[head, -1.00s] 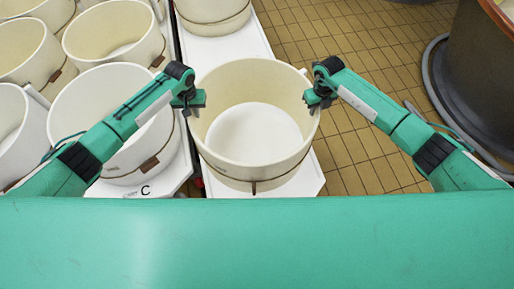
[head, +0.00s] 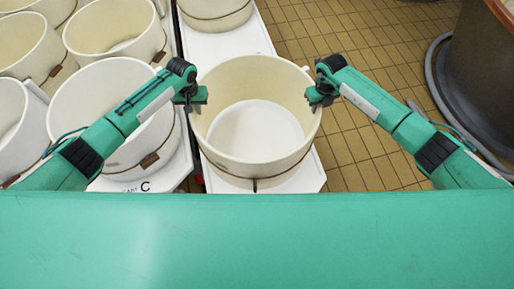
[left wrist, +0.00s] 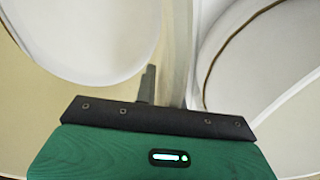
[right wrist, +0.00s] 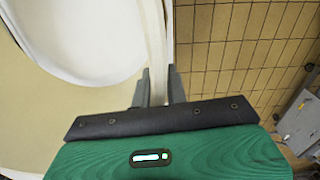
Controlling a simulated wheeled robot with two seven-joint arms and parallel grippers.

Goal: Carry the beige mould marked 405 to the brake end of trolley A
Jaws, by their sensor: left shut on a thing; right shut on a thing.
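A beige round mould (head: 255,165) with an open top and white floor is between my two arms in the head view. Its marking cannot be read. My left gripper (head: 190,97) is shut on its left rim, and my right gripper (head: 321,97) is shut on its right rim. The mould's wall runs between the fingers in the left wrist view (left wrist: 178,70) and in the right wrist view (right wrist: 154,50). The mould is over the near end of a white trolley (head: 300,180). I cannot tell whether it touches the trolley top.
To the left, a trolley labelled C (head: 146,187) carries several moulds, the closest (head: 118,120) beside my left arm. Another mould (head: 215,12) stands farther along the white trolley. Tiled floor (head: 355,140) is clear on the right. A large dark vat (head: 480,70) with a grey hose stands at far right.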

